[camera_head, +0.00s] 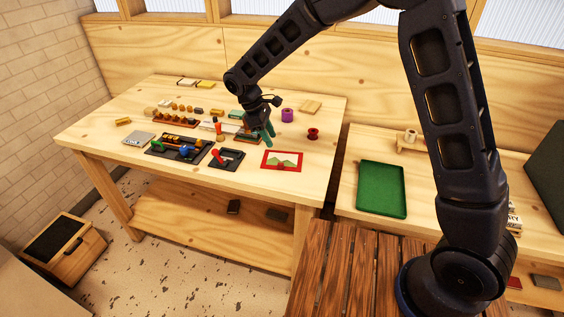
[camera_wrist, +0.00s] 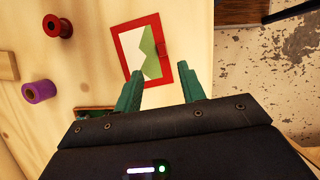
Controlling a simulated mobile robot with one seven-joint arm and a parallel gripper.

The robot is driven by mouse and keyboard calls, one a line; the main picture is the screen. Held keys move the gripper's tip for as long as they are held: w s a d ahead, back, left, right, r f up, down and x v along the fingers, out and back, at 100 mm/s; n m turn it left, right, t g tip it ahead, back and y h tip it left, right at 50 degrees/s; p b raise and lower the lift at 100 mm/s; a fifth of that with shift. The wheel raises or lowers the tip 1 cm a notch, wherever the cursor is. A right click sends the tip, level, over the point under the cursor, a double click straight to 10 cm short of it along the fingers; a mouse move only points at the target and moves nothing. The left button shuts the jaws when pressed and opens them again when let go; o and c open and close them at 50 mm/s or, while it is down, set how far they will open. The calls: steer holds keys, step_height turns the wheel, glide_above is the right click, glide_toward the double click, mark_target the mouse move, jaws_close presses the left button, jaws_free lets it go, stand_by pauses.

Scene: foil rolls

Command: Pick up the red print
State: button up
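The red print (camera_head: 282,160) is a red-framed picture with a white and green design, lying flat near the front edge of the wooden table (camera_head: 320,118). In the wrist view the red print (camera_wrist: 147,50) lies ahead of the fingertips, with a small red tab on its right side. My gripper (camera_head: 267,136) is above the table, left of the print in the head view. In the wrist view its two green fingers (camera_wrist: 160,84) are apart with nothing between them. The fingers appear apart from the print.
A purple roll (camera_head: 287,115) and a red spool (camera_head: 313,133) stand behind the print. A dark tray with a red tool (camera_head: 226,158) lies to its left, beside another tool tray (camera_head: 180,148). A green tray (camera_head: 382,189) is on the right table.

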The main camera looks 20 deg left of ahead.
mark_target(281, 164)
steer(key=shift+a+f+x, duration=0.1)
steer(key=shift+a+x, duration=0.05)
steer(key=shift+x, duration=1.7)
steer(key=shift+a+f+x, duration=0.1)
steer(key=shift+a+x, duration=0.05)
steer(key=shift+x, duration=1.7)
steer(key=shift+a+x, duration=0.2)
steer(key=shift+x, duration=1.65)
steer(key=shift+s, duration=0.15)
jaws_close()
